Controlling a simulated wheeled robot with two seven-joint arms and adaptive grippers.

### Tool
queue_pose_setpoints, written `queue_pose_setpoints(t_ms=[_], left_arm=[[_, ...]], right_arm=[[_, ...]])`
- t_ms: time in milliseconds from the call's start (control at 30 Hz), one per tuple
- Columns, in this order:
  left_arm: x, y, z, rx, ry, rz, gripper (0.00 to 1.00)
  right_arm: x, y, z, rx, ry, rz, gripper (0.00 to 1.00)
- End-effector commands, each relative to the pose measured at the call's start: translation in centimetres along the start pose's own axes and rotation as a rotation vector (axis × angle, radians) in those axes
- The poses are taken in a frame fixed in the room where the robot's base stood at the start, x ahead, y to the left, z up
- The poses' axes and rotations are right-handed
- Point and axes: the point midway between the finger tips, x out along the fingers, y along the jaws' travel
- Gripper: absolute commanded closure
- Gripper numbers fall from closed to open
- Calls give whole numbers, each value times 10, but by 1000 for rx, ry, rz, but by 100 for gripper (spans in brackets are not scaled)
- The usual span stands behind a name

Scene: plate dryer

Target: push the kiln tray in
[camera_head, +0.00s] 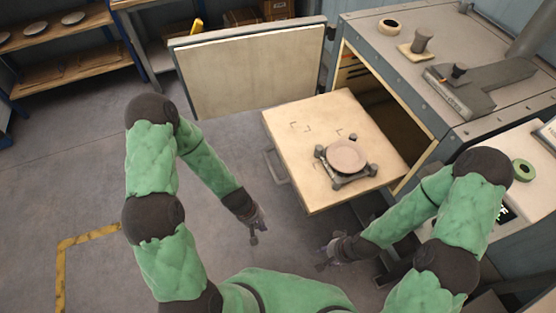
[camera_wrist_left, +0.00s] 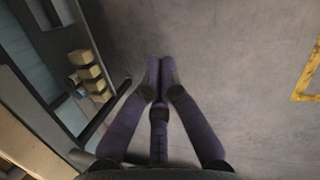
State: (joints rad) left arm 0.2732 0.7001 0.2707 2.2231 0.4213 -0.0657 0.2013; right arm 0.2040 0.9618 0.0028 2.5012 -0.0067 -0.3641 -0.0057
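The kiln tray (camera_head: 290,135) is a pale slab pulled out of the open kiln (camera_head: 410,75) toward me. A round plate (camera_head: 346,156) rests on a small grey stand (camera_head: 342,176) on the tray. A grey metal loop (camera_head: 276,168) shows at the tray's left edge. My left gripper (camera_head: 255,231) hangs over the floor, left of and nearer than the tray, apart from it. In the left wrist view its fingertips (camera_wrist_left: 160,65) meet with nothing between them. My right gripper (camera_head: 326,256) is empty below the tray's near corner; its finger gap is too small to judge.
The kiln door (camera_head: 250,75) stands swung open behind the tray. Shelves with dishes (camera_head: 65,50) stand at the back left. The kiln top holds small items, including a grey knob (camera_head: 423,36). The floor on the left is clear, with yellow marking (camera_head: 65,265).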

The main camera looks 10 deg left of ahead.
Motion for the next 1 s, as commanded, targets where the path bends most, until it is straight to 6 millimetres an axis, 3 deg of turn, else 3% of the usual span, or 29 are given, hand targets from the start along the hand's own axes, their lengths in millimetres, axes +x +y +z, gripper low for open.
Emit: queue_pose_setpoints(t_ms=[300,433,600,767,1000], left_arm=[[-75,69,-54,-786,-150,230,100],[-110,100,-75,-1009,-242,356,100],[-136,122,-90,-1148,-322,452,100],[-135,129,-93,-1172,-340,470,100],[-102,147,-92,-1168,-338,467,100]], right_arm=[[-12,-4,3,10,-7,3,62],[-15,-5,3,10,-6,3,62],[-17,-6,3,9,-6,3,62],[-14,-5,3,9,-5,3,62],[-3,-1,2,8,-5,2,62]])
